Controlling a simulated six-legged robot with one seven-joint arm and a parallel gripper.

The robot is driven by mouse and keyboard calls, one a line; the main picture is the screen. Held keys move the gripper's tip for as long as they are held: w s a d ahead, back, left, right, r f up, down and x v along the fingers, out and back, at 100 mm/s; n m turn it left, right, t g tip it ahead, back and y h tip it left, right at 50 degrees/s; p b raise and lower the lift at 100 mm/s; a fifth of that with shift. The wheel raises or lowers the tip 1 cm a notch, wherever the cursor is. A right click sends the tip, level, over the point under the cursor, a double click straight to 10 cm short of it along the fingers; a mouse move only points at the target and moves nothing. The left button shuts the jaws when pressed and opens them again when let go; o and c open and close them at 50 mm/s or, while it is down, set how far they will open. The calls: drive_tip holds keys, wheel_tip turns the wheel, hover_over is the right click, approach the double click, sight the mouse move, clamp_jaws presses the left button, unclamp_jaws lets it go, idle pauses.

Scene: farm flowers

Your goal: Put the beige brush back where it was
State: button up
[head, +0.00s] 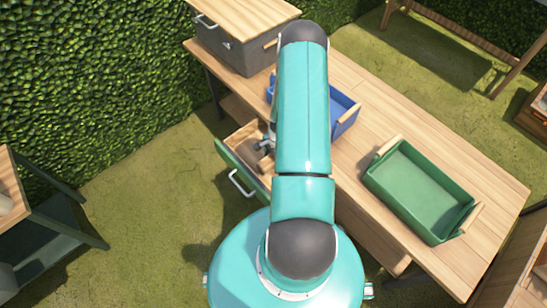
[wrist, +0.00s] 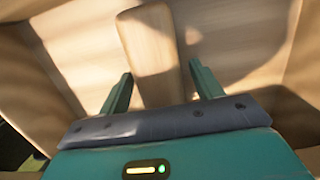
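The beige brush (wrist: 152,45) appears to be the smooth pale wooden piece in the wrist view, lying in a wooden drawer (wrist: 55,50). My gripper (wrist: 162,72) is open, with one teal finger on each side of the brush's near end. A gap shows at the right finger; I cannot tell whether the left finger touches it. In the head view the open drawer has a green front (head: 236,166) with a white handle, and my gripper (head: 264,147) is low inside it. My arm hides part of the drawer there.
The wooden table (head: 360,88) bears a green tray (head: 416,190) with wooden handles, a blue tray (head: 345,112) partly behind my arm, and a grey box (head: 238,52) with a wooden lid. A shelf stand (head: 45,215) stands at left. Grass between it and the drawer is clear.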

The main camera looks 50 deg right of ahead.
wheel_tip(320, 180, up, 12)
drive_tip(key=d, duration=0.2)
drive_tip(key=w+a+r+n+t+h, duration=0.1)
drive_tip(key=w+a+r+n, duration=0.15)
drive_tip(key=a+r, duration=0.45)
drive_tip(key=w+a+r+n, duration=0.2)
drive_tip(key=a+r+n, duration=0.15)
drive_tip(key=r, duration=0.85)
drive_tip(key=w+a+r+n+t+h, duration=0.1)
drive_tip(key=w+a+r+n, duration=0.2)
drive_tip(key=r, duration=0.6)
drive_tip(key=s+a+r+n+t, duration=0.3)
drive_tip(key=s+a+r+n, duration=0.7)
drive_tip(key=s+a+r, duration=0.4)
drive_tip(key=shift+a+r, duration=1.3)
drive_tip(key=shift+a, duration=0.75)
